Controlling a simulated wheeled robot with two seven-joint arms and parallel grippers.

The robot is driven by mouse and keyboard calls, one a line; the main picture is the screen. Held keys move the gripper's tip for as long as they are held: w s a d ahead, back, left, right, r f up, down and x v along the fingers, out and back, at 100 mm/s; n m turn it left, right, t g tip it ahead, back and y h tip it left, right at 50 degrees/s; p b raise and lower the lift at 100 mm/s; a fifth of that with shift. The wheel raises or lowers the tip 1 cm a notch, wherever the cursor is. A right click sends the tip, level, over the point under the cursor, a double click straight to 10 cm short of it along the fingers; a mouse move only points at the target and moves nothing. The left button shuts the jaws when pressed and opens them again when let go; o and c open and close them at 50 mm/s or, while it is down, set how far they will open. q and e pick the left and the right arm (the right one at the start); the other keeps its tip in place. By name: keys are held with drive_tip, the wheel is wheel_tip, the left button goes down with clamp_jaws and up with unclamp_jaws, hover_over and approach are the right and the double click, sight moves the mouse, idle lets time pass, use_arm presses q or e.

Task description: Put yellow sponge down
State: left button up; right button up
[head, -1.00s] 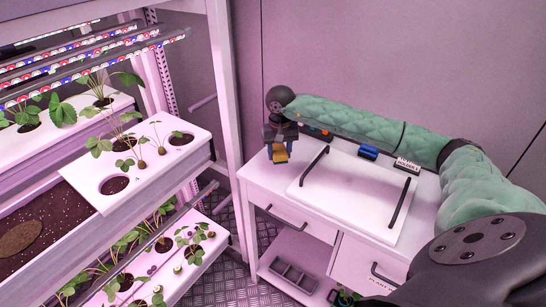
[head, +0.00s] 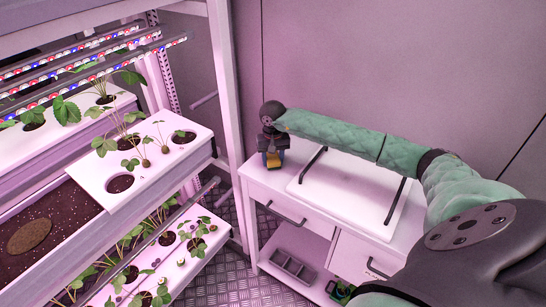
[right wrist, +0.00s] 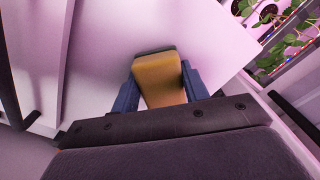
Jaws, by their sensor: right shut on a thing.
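The yellow sponge (head: 273,160) is at the left end of the white cabinet top (head: 263,180). My right gripper (head: 273,158) points down there and is shut on it. In the right wrist view the sponge (right wrist: 160,80) sits between the two blue fingers, with a dark far edge. The white surface shows behind it. I cannot tell whether the sponge touches the surface. My left gripper is not in view.
A white tray (head: 345,205) with two dark handles lies on the cabinet, right of my gripper. A plant rack (head: 150,187) with strawberry plants stands to the left. A grey divided box (head: 293,268) sits on the lower shelf.

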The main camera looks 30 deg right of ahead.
drive_tip(key=shift+f, duration=0.1)
drive_tip(key=o, duration=0.9)
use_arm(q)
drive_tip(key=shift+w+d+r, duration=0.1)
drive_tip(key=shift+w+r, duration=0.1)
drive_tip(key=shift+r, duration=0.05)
